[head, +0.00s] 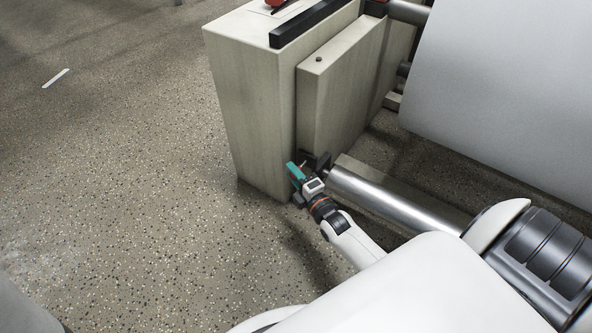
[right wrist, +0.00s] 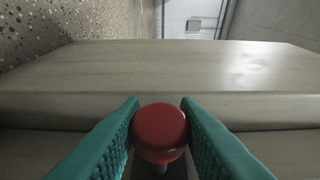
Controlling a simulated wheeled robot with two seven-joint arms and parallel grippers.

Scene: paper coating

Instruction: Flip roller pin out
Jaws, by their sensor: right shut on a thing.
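The roller pin shows as a round red knob (right wrist: 160,128) on a short metal stem in the right wrist view. My right gripper (right wrist: 160,118) has its two teal fingers on either side of the knob and is shut on it. In the head view my right gripper (head: 297,174) is at the low front corner of the machine cabinet, beside the end of the metal roller (head: 392,200); the knob is hidden there. A dark bracket (head: 318,160) sits at the roller's end. My left gripper is not in view.
The beige machine cabinet (head: 243,100) stands behind my right gripper. A large white paper roll (head: 505,85) hangs at the upper right above the metal roller. The speckled floor (head: 120,160) to the left is clear apart from a small white strip (head: 56,78).

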